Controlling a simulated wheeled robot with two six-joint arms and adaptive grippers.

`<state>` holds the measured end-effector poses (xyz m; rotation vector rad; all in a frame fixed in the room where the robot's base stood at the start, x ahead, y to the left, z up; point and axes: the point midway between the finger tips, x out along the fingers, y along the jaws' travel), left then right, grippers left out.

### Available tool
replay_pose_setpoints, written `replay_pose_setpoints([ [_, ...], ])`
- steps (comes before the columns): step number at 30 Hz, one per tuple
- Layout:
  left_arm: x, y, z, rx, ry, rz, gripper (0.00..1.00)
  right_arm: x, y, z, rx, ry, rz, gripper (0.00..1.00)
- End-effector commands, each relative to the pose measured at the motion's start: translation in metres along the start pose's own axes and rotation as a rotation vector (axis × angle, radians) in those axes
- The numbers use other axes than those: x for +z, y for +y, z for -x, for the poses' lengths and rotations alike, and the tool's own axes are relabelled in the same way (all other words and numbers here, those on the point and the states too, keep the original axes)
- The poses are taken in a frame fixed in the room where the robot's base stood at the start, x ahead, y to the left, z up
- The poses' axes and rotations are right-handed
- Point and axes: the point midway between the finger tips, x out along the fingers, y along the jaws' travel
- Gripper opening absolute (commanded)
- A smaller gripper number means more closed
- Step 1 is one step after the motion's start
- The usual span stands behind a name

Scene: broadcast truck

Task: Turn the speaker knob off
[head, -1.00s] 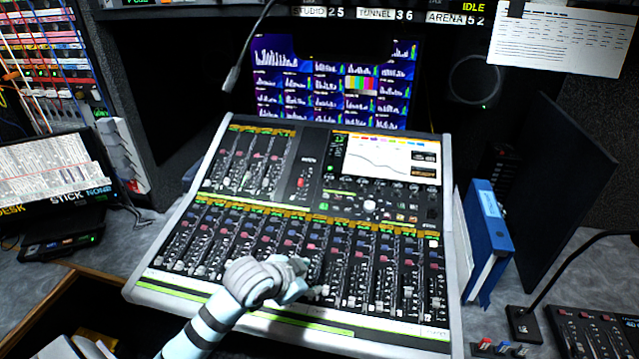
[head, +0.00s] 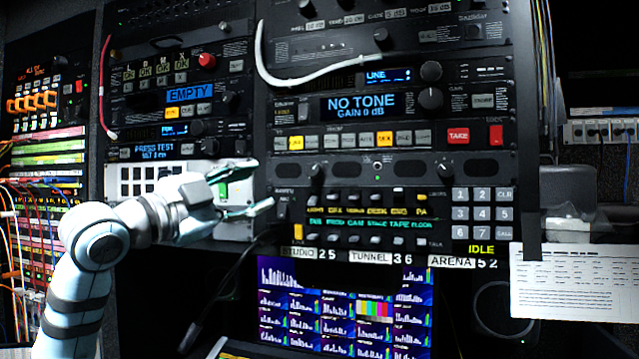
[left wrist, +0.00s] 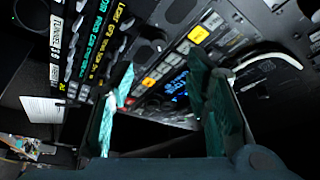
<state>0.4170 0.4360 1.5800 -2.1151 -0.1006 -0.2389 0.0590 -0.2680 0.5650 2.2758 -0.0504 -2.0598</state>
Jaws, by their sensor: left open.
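The rack has a dark intercom panel with a black knob (head: 317,174) at its upper left and another black knob (head: 437,170) at its upper right. Their labels are too small to read, so I cannot tell for sure which is the speaker knob. My left gripper (head: 261,184) is open and empty, left of the panel, with its fingertips pointing right toward the left knob and apart from it. In the left wrist view, the open fingers (left wrist: 160,88) show teal pads, with panel buttons and labels beyond them. My right gripper is not in view.
A white cable (head: 300,82) loops across the rack above the panel. A monitor wall (head: 345,310) sits under the rack. A paper sheet (head: 570,285) hangs at the right.

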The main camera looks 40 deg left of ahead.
Motion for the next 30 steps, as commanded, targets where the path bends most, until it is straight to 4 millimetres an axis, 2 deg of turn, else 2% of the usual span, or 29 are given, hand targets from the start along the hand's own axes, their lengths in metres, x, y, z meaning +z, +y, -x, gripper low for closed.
replay_pose_setpoints([
  [6,-0.014,0.003,-0.067,0.019,0.022,0.013,0.44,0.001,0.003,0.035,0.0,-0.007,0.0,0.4],
  [12,-0.014,0.006,-0.123,0.02,0.02,0.012,0.44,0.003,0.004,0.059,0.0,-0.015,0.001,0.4],
  [18,-0.01,0.008,-0.144,0.016,0.017,0.008,0.44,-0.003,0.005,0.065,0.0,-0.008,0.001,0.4],
  [26,-0.009,0.01,-0.145,0.015,0.016,0.006,0.44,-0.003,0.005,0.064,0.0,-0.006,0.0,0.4],
  [30,-0.008,0.01,-0.145,0.015,0.015,0.007,0.25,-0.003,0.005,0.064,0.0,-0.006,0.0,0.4],
])
